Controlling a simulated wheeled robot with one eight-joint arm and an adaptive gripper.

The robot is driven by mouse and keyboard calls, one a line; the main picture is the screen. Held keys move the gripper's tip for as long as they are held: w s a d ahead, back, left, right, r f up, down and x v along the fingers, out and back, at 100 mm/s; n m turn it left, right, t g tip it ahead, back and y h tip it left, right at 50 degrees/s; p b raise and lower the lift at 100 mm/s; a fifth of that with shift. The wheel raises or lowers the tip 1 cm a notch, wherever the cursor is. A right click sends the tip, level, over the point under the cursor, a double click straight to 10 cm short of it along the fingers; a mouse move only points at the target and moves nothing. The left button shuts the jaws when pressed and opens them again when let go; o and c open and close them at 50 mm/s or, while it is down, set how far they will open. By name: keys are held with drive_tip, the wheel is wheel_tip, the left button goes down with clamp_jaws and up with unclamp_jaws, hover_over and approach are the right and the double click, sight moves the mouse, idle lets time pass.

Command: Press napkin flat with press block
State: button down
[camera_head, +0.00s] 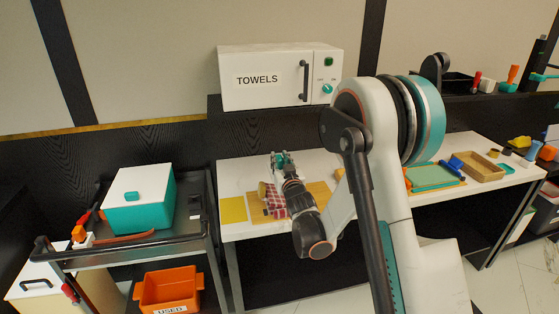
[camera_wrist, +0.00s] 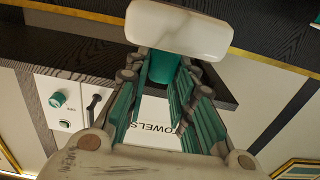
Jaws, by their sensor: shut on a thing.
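The napkin (camera_head: 274,203), red and white checked, lies on a wooden board (camera_head: 320,196) on the white table. It looks bunched, and my arm hides part of it. My gripper (camera_head: 282,160) is above and behind the napkin, directed toward the back wall. In the wrist view my gripper (camera_wrist: 166,78) is shut on a teal handle (camera_wrist: 162,66). A white rounded block (camera_wrist: 180,29) sits at the handle's end; it looks like the press block. It is apart from the napkin and hard to make out in the head view. The napkin is not in the wrist view.
A white TOWELS cabinet (camera_head: 265,92) stands on a dark shelf behind. A yellow sheet (camera_head: 233,209) lies left of the board. A green tray (camera_head: 433,178) and a tan box (camera_head: 474,167) are at right. A cart with a teal box (camera_head: 140,209) stands left.

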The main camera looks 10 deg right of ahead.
drive_tip(key=shift+f+b, duration=0.15)
drive_tip(key=shift+b, duration=0.2)
wheel_tip(320, 180, down, 3)
drive_tip(key=b, duration=0.2)
drive_tip(key=shift+f+b, duration=0.15)
drive_tip(key=shift+b, duration=0.15)
drive_tip(key=shift+f, duration=1.2)
drive_tip(key=shift+f, duration=2.35)
drive_tip(key=c, duration=1.6)
unclamp_jaws()
drive_tip(key=shift+o, duration=0.2)
drive_tip(key=shift+c, duration=0.6)
clamp_jaws()
drive_tip(key=shift+r+p, duration=2.45)
drive_tip(key=shift+r, duration=2.55)
